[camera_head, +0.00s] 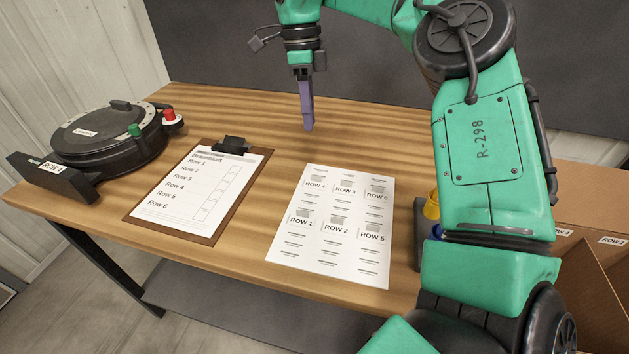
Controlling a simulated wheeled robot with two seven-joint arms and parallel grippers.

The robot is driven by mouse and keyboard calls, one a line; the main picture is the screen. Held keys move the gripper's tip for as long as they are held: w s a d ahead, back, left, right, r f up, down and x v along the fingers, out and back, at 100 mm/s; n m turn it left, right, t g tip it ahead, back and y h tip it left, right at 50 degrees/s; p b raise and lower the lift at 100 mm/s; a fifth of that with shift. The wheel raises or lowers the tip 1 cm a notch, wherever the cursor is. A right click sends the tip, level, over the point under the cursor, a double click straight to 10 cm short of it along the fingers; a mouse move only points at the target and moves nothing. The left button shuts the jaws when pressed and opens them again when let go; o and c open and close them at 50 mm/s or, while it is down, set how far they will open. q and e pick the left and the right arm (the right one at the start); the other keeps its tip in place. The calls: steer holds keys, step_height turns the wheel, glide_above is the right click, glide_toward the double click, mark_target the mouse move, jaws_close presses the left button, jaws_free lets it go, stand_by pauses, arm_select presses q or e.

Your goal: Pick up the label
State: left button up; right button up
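A white label sheet (334,262) lies flat on the wooden table. Its labels stand in two rows: ROW 4 (316,184), ROW 3 (345,190) and ROW 6 (376,195) at the back, ROW 1 (302,220), ROW 2 (336,230) and ROW 5 (372,236) in front. My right gripper (308,128) points down above the table behind the sheet, apart from the labels. Its purple fingers show as one narrow piece, so I cannot tell whether they are open or shut. No label shows at its tips. My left gripper is out of view.
A clipboard (229,203) with a row checklist lies left of the sheet. A round dark seed meter (108,138) marked ROW 4 stands at the table's left. A yellow object (431,206) is partly hidden by my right arm. Cardboard boxes (590,205) stand at the right.

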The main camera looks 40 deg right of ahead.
mark_target(315, 181)
steer(key=f, duration=0.4)
steer(key=s+f, duration=0.1)
steer(key=f, duration=0.3)
steer(key=s+f, duration=0.1)
steer(key=f, duration=0.4)
steer(key=shift+s+a, duration=0.2)
steer(key=shift+a, duration=0.05)
jaws_close()
